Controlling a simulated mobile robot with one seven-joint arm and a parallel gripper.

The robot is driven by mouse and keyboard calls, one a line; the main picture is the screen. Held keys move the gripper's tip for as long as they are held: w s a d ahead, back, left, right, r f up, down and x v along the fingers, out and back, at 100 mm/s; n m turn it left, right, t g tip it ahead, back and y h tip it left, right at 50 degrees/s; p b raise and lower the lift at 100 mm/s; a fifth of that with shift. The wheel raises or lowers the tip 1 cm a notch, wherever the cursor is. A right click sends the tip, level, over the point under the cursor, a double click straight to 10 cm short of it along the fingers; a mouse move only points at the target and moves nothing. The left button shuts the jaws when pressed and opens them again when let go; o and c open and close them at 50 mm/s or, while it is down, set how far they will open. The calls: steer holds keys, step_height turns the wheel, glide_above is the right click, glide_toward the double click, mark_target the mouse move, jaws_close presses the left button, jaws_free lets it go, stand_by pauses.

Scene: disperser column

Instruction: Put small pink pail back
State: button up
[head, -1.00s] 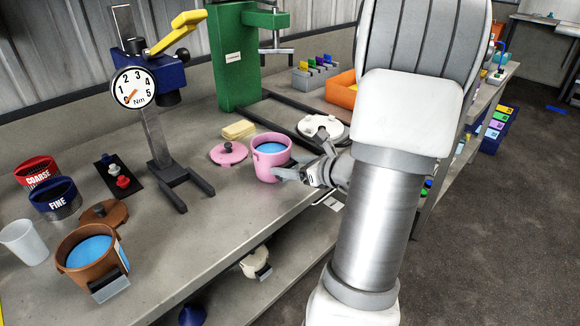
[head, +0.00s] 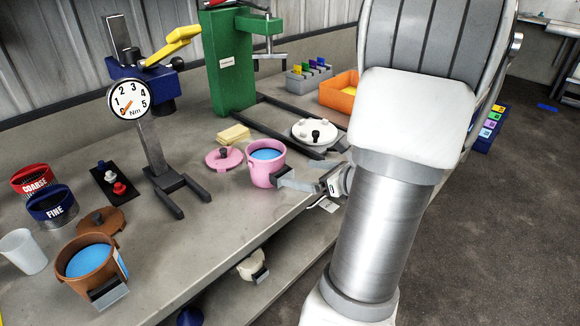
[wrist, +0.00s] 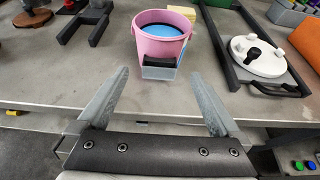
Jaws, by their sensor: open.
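The small pink pail (head: 262,172) stands upright on the grey bench and holds blue contents. A grey block-like handle sticks out of its side toward my gripper. In the wrist view the pail (wrist: 152,43) is straight ahead, with the dark-topped handle (wrist: 159,68) facing me. My gripper (head: 300,183) is open and points at the pail from the right. In the wrist view its two fingers (wrist: 160,92) are spread, with the handle just beyond and between their tips; nothing is held. A pink lid (head: 223,158) with a dark knob lies beside the pail on the left.
A brown pail (head: 88,265) and its lid (head: 101,220) stand at the front left. A torque gauge stand (head: 146,130) is left of the pink lid. A white round lid (head: 313,132) lies within a dark frame behind the pail. Yellow sponge-like pads (head: 233,134) lie behind the pink lid.

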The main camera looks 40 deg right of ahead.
steer(key=v, duration=0.5)
steer(key=shift+p, duration=0.4)
steer(key=shift+w, duration=0.1)
